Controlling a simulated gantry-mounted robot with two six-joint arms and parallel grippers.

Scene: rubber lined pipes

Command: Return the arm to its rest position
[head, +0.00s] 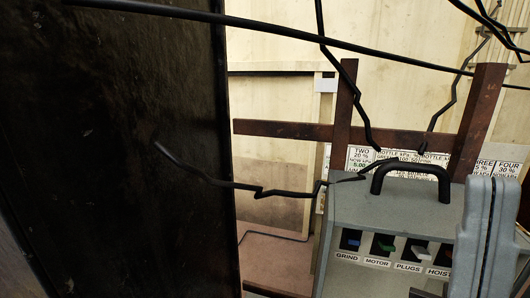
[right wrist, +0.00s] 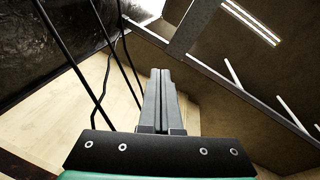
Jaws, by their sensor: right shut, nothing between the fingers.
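My right gripper (head: 493,184) rises from the lower right of the head view, its two grey fingers pressed together. It is shut and empty. In the right wrist view the closed fingers (right wrist: 160,76) point up and away from the black mount, with nothing between them. In the head view the fingers overlap the right side of a grey control box (head: 345,215). Whether they touch it I cannot tell. My left gripper is in neither view.
The control box carries a black handle (head: 412,167) and switches labelled GRIND, MOTOR, PLUGS and HOIST. Brown bars (head: 285,129) stand behind it. Black cables (head: 250,34) cross the view. A dark panel (head: 115,150) fills the left. White rods (right wrist: 296,117) show at the right wrist view's right.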

